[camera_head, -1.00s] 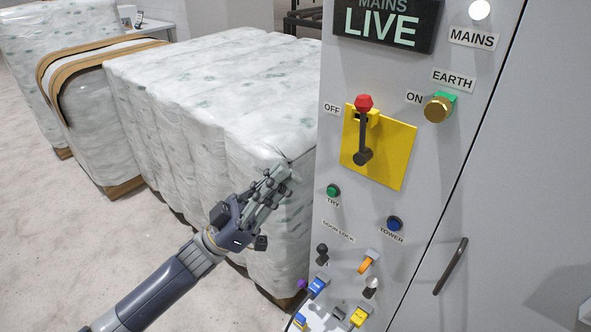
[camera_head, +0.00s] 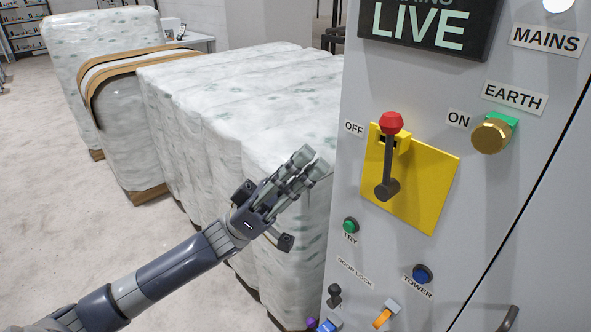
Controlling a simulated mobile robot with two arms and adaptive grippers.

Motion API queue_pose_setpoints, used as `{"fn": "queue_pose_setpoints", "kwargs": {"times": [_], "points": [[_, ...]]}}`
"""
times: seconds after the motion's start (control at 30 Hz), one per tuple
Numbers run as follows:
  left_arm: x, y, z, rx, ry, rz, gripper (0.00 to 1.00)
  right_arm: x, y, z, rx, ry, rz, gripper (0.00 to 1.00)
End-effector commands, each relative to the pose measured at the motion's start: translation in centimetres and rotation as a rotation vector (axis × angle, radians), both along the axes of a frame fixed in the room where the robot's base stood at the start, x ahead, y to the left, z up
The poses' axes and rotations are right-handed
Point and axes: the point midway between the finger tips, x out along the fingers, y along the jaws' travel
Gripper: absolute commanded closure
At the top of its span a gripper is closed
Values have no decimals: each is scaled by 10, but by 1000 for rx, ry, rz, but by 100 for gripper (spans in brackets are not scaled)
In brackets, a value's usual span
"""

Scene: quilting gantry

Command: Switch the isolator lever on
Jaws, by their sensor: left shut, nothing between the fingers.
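The isolator lever (camera_head: 390,155) is a dark bar with a red knob on a yellow plate (camera_head: 432,190) on the grey cabinet front. It stands nearly upright, knob at the top, its pivot low on the plate. The OFF label (camera_head: 354,128) is left of the knob and the ON label (camera_head: 458,119) is right of the plate. My left gripper (camera_head: 312,163) is shut and empty, left of the cabinet and lower left of the knob, apart from the lever. My right gripper is out of view.
A lit LIVE sign (camera_head: 430,28) is above the lever. A brass knob (camera_head: 491,135) sits under the EARTH label. A green button (camera_head: 350,226), a blue button (camera_head: 422,274) and small switches (camera_head: 386,314) are below. Wrapped bales (camera_head: 235,100) stand behind my left arm.

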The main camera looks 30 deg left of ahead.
Motion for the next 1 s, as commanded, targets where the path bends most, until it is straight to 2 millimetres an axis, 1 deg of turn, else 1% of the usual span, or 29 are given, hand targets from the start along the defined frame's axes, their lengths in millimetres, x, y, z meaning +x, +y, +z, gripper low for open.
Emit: {"fn": "queue_pose_setpoints", "kwargs": {"times": [0.03,0.1,0.17,0.2,0.3,0.4,0.5,0.67,0.9,1.0], "points": [[2,-7,15,-3,-5,-2,100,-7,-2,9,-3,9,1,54],[5,-16,27,-3,-4,-1,100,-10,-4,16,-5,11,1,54],[7,-23,36,-3,-4,-1,100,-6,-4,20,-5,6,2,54],[9,-29,38,-3,-2,-1,100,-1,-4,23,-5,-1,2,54],[13,-45,37,-3,1,-1,100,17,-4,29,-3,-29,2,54],[16,-54,36,-2,1,0,100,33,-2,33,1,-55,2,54],[17,-61,36,-1,0,1,100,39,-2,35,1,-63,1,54],[18,-64,35,0,0,2,100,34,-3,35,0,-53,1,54],[18,-64,34,1,-1,1,100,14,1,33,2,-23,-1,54],[18,-67,37,21,-8,2,100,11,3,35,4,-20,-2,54]]}}
